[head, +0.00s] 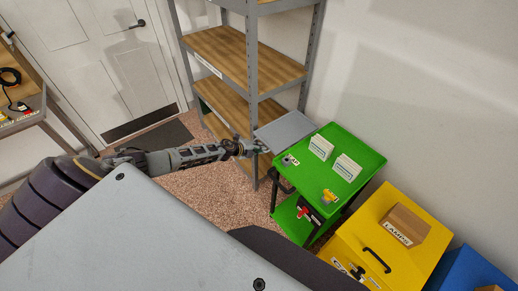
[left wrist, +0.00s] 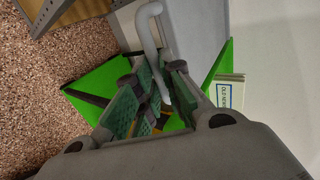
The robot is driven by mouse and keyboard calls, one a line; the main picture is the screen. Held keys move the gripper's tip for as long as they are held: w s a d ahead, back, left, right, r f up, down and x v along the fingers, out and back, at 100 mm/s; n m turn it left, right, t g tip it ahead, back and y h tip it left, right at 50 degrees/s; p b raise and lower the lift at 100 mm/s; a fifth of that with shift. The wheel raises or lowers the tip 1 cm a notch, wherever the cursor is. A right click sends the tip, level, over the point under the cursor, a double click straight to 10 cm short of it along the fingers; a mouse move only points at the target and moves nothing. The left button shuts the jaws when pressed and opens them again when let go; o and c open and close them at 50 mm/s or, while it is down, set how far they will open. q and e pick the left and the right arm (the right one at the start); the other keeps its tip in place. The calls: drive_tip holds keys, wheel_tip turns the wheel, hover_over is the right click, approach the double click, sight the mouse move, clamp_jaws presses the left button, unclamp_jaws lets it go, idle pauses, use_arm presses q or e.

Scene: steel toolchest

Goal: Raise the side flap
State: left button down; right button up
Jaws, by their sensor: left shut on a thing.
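The side flap (head: 285,130) is a grey panel along the left edge of the green cart (head: 352,186). In the head view it stands out from that edge and looks near level with the cart top; its exact tilt is hard to tell. In the left wrist view the flap (left wrist: 200,28) is the grey panel at the top, with a light grey curved handle (left wrist: 150,32) beside it. My left gripper (head: 259,148) is at the flap's near left edge. Its green-padded fingers (left wrist: 158,95) are shut on the handle. My right gripper is not in view.
Two white boxes (head: 320,147) and small parts lie on the cart top. A steel shelf with wooden boards (head: 225,53) stands close behind the flap. A yellow cabinet (head: 365,245) with a cardboard box (head: 405,224) is to the right. Carpet (head: 215,185) is clear at left.

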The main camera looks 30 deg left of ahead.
use_arm(q)
drive_tip(key=c, duration=1.5)
unclamp_jaws()
drive_tip(key=shift+c, duration=0.2)
drive_tip(key=v, duration=1.2)
drive_tip(key=shift+a, duration=0.1)
